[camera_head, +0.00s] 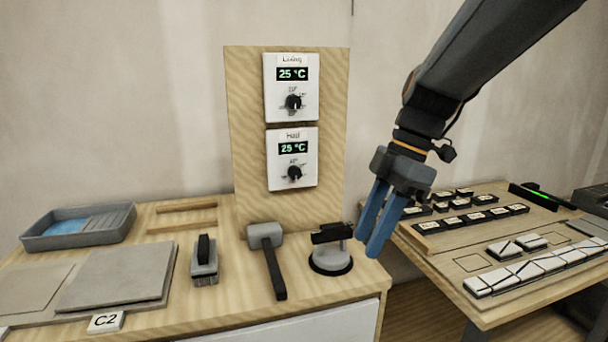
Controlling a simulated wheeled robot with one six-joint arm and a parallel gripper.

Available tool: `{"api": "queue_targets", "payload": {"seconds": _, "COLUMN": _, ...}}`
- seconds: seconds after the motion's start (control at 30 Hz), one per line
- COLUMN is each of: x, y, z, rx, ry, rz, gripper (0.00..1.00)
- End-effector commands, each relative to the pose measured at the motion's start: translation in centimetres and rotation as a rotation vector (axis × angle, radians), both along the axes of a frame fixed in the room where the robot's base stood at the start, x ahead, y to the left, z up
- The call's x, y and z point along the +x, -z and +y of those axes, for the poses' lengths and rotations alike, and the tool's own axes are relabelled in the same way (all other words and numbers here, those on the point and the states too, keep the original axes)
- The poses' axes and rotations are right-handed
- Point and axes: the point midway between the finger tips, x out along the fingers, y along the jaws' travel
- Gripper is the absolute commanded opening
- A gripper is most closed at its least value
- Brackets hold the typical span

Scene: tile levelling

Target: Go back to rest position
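My gripper (368,246) hangs from the arm at the right of centre, its two blue fingers pointing down. The fingers look apart, with a narrow gap and nothing held between them. It is in the air in front of the gap between the two tables, just right of a black-and-grey tool on a round base (331,249). From this one view I cannot tell its exact height or depth.
The left table (215,322) carries a grey tray (80,227), a grey tile (115,274), a small block tool (204,261) and a mallet (266,240). Two thermostats (291,88) (292,159), both reading 25 °C, hang on a wooden panel (243,110). The right table (440,262) holds several small tiles (525,270).

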Motion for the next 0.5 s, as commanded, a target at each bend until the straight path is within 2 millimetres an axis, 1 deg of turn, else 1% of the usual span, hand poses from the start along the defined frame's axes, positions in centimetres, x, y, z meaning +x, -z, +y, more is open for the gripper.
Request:
{"api": "queue_targets", "payload": {"seconds": 0.27, "x": -0.8, "y": 2.8, "z": -1.2, "rx": -0.077, "ry": 0.225, "rz": 0.062, "gripper": 0.36}}
{"api": "queue_targets", "payload": {"seconds": 0.37, "x": -1.3, "y": 4.2, "z": -1.8, "rx": -0.115, "ry": 0.343, "rz": 0.088, "gripper": 0.36}}
{"api": "queue_targets", "payload": {"seconds": 0.47, "x": -2.0, "y": 6.0, "z": -2.6, "rx": -0.161, "ry": 0.491, "rz": 0.117, "gripper": 0.36}}
{"api": "queue_targets", "payload": {"seconds": 0.5, "x": -2.3, "y": 6.8, "z": -2.9, "rx": -0.182, "ry": 0.564, "rz": 0.130, "gripper": 0.36}}
